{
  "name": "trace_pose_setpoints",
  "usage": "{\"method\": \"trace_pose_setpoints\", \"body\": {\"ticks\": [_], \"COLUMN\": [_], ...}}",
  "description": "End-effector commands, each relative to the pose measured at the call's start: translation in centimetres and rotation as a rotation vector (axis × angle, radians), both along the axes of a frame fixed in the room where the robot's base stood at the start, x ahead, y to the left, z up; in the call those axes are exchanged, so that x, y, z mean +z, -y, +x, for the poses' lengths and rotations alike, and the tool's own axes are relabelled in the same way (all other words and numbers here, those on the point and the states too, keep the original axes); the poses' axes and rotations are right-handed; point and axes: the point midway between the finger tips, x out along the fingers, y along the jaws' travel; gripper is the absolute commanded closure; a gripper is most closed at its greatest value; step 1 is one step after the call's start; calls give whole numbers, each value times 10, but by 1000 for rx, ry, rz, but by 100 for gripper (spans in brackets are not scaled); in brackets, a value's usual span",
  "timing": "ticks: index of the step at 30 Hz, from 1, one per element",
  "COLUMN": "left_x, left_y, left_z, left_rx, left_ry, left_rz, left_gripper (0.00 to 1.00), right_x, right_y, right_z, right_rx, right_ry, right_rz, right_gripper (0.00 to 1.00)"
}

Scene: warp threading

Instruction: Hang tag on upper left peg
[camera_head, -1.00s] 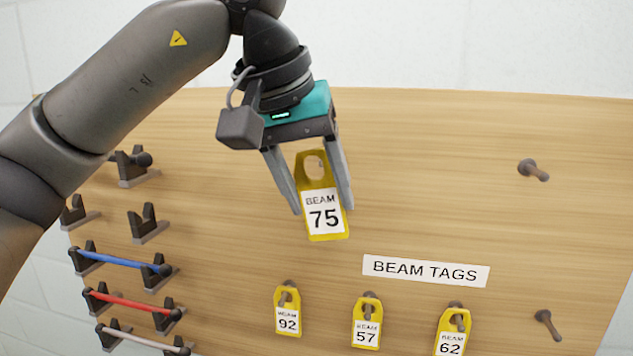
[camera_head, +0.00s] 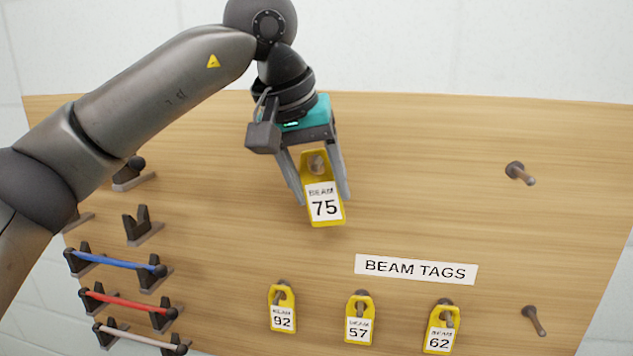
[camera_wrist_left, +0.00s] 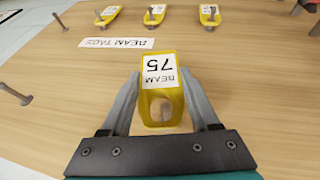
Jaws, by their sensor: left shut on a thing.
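The yellow BEAM 75 tag (camera_head: 323,203) hangs upright between the fingers of my left gripper (camera_head: 322,192), which is shut on it. The tag also shows in the left wrist view (camera_wrist_left: 160,72), between both fingers (camera_wrist_left: 160,90). The upper left peg (camera_head: 317,164) shows in the tag's hole, and it also shows there in the left wrist view (camera_wrist_left: 163,107). I cannot tell how far the peg passes through the hole. The tag and gripper hide the rest of this peg. My right gripper is not in view.
The wooden board (camera_head: 430,200) has a bare upper right peg (camera_head: 520,173) and a bare lower right peg (camera_head: 535,320). Tags 92 (camera_head: 282,308), 57 (camera_head: 360,318) and 62 (camera_head: 441,328) hang below the BEAM TAGS label (camera_head: 416,269). Racks with coloured rods (camera_head: 118,263) stand at left.

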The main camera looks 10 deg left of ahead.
Motion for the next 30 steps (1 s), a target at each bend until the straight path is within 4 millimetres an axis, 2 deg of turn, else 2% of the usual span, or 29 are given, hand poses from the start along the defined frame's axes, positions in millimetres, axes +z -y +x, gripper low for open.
{"method": "trace_pose_setpoints", "body": {"ticks": [15,30], "left_x": [-5,-14], "left_y": [0,0], "left_z": [30,38], "left_rx": [0,1], "left_ry": [0,1], "left_rz": [0,1], "left_gripper": [91,91], "right_x": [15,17], "right_y": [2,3], "right_z": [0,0], "right_rx": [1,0], "right_ry": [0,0], "right_rz": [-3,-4], "right_gripper": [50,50]}}
